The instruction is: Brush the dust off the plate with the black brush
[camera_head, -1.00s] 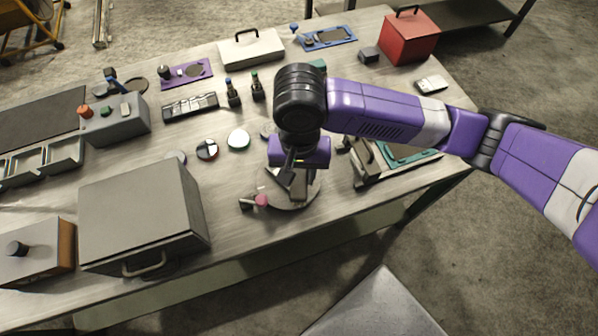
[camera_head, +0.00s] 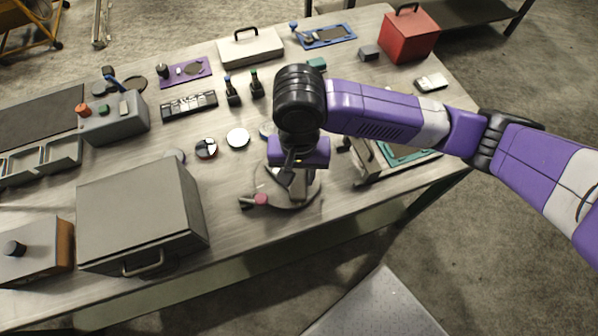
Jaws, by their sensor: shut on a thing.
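A round grey plate (camera_head: 312,196) lies near the table's front edge, partly covered by my wrist. My gripper (camera_head: 298,186) is over it, pointing down, with its jaws mostly hidden under the purple wrist. It is shut on a dark thing (camera_head: 287,174), apparently the black brush, of which only a small part shows. I cannot tell whether its bristles touch the plate. No dust can be made out on the plate at this size.
A large grey box (camera_head: 140,212) stands to the left. A teal-edged tray (camera_head: 408,154) and a wooden holder are close on the right. Small round discs (camera_head: 238,137) lie behind.

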